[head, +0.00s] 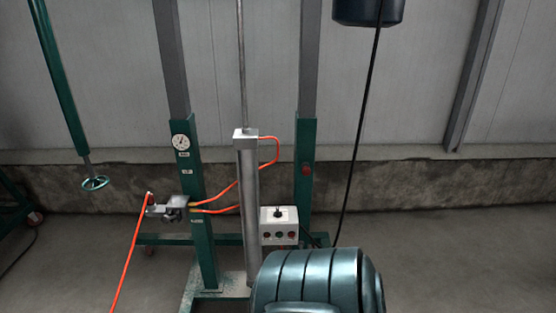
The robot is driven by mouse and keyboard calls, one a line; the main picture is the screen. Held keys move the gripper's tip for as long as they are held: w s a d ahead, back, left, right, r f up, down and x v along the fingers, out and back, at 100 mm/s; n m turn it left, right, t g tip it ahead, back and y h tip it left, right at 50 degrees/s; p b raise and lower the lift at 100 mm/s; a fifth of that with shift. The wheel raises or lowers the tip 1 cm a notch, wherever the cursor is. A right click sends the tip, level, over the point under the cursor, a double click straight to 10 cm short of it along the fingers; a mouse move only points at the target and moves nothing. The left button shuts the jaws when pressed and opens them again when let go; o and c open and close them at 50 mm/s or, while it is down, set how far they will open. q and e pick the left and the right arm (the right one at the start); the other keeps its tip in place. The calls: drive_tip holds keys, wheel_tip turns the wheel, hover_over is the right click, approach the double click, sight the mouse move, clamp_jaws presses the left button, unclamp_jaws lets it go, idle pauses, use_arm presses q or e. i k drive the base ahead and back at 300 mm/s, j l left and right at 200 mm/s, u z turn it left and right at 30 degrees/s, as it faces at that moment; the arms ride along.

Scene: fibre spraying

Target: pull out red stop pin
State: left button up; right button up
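A small dark red knob (305,169) sits on the right green post (304,200) of the stand, about level with the middle of the cylinder. It may be the red stop pin; it is too small to tell its shape or how deep it sits. Neither my left nor my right gripper shows in the head view.
A metal cylinder (249,205) with orange hoses stands between the posts. A control box (279,226) sits beside it. A ribbed teal body (318,280) fills the bottom foreground. A black cable (360,130) hangs at right. Floor (460,250) at right is clear.

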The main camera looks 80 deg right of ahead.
sight(306, 170)
drive_tip(key=z, duration=2.15)
